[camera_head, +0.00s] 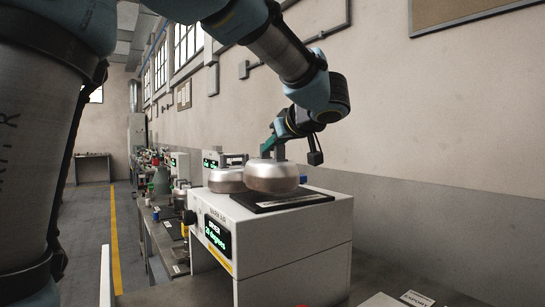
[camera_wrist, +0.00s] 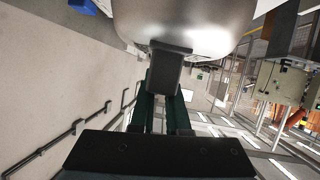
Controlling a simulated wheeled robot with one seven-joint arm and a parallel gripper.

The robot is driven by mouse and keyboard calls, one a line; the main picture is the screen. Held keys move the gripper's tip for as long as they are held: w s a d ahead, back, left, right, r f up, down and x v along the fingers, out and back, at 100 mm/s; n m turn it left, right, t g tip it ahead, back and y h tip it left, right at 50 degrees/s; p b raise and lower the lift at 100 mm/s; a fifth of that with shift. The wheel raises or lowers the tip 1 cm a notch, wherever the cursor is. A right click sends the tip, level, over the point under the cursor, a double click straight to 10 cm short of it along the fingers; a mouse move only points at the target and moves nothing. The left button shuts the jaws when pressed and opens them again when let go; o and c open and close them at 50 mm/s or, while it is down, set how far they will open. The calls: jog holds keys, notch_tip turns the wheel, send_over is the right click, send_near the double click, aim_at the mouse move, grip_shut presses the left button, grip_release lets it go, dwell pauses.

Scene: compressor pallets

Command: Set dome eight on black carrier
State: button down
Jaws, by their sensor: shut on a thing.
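A shiny metal dome (camera_head: 272,177) is at my gripper (camera_head: 277,153) in the head view, above the white machine. My gripper is shut on this dome's upper part. The dome also fills the top of the wrist view (camera_wrist: 185,22), with the fingers (camera_wrist: 170,62) against it. A flat black carrier (camera_head: 306,200) lies on the machine top, under and to the right of the dome. I cannot tell whether the dome touches it. A second metal dome (camera_head: 226,181) sits to the left. I can read no number on either dome.
The white machine (camera_head: 293,247) has a lit green display (camera_head: 217,236) on its front. A cluttered bench (camera_head: 163,240) runs back on the left, beside a yellow floor line (camera_head: 115,245). A plain wall (camera_head: 420,130) stands on the right.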

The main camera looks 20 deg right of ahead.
jog(key=shift+f, duration=1.05)
jog(key=shift+f, duration=0.1)
jog(key=c, duration=0.9)
grip_release()
jog(key=shift+f, duration=0.1)
jog(key=b+v, duration=0.2)
jog(key=v, duration=1)
jog(key=shift+a, duration=0.1)
